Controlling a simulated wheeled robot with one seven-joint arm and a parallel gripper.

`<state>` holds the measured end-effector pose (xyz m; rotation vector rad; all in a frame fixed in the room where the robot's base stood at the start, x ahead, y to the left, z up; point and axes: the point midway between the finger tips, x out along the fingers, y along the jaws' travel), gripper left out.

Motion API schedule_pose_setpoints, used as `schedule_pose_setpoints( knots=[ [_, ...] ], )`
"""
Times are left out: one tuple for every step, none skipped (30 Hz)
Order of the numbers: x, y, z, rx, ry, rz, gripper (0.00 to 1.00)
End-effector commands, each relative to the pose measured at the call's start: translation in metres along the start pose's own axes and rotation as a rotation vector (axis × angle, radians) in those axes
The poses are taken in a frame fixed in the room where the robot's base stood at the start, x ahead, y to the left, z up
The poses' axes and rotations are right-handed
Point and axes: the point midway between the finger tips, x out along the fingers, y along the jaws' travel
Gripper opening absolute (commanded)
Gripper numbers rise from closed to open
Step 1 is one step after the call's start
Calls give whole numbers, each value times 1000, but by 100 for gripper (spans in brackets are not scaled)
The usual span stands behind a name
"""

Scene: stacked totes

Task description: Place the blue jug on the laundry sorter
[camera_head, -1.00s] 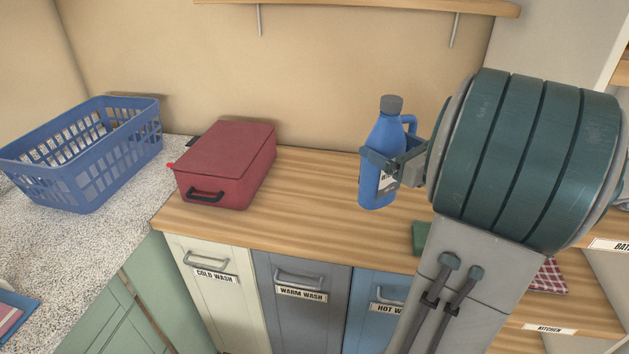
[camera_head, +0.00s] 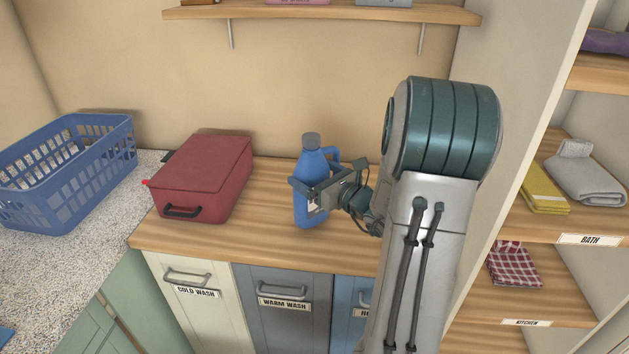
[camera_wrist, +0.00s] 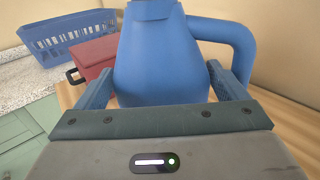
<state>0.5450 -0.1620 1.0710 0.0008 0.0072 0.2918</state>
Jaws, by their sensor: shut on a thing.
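The blue jug (camera_head: 311,166) with a grey cap is upright over the wooden top of the laundry sorter (camera_head: 260,228), whose front has bins labelled cold wash, warm wash and a partly hidden third. My gripper (camera_head: 306,190) is shut around the jug's body from the right. In the wrist view the jug (camera_wrist: 155,55) fills the middle between my two fingers (camera_wrist: 162,88), its handle on the right. The jug's base looks at or just above the wooden top; I cannot tell whether it touches.
A red case (camera_head: 203,178) lies on the sorter top to the left of the jug. A blue laundry basket (camera_head: 65,175) stands on the speckled counter further left. A wall shelf (camera_head: 330,13) hangs above. Shelves with folded towels (camera_head: 585,175) are at the right. Bare wood lies between case and jug.

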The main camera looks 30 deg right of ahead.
Motion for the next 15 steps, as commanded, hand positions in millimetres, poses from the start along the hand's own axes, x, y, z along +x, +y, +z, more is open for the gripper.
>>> schedule_pose_setpoints(
  knots=[
    [0,0,-5,3,-2,1,39],
    [0,0,-8,2,-3,1,39],
    [0,0,-11,2,-3,1,39],
    [0,0,-13,1,-4,1,39],
    [0,0,-15,0,-4,1,39],
    [0,0,-16,-1,-4,1,39],
    [0,0,-17,-1,-4,1,39],
    [0,0,-17,-2,-4,1,39],
    [0,0,-18,-2,-4,1,39],
    [0,0,-17,-2,-5,1,39],
    [0,0,-17,-2,-5,1,39],
    [0,0,-17,-2,-5,1,39],
    [0,0,-17,-2,-5,1,39],
    [0,0,-17,-2,-5,1,39],
    [0,0,-18,-2,-5,1,39]
  ],
)
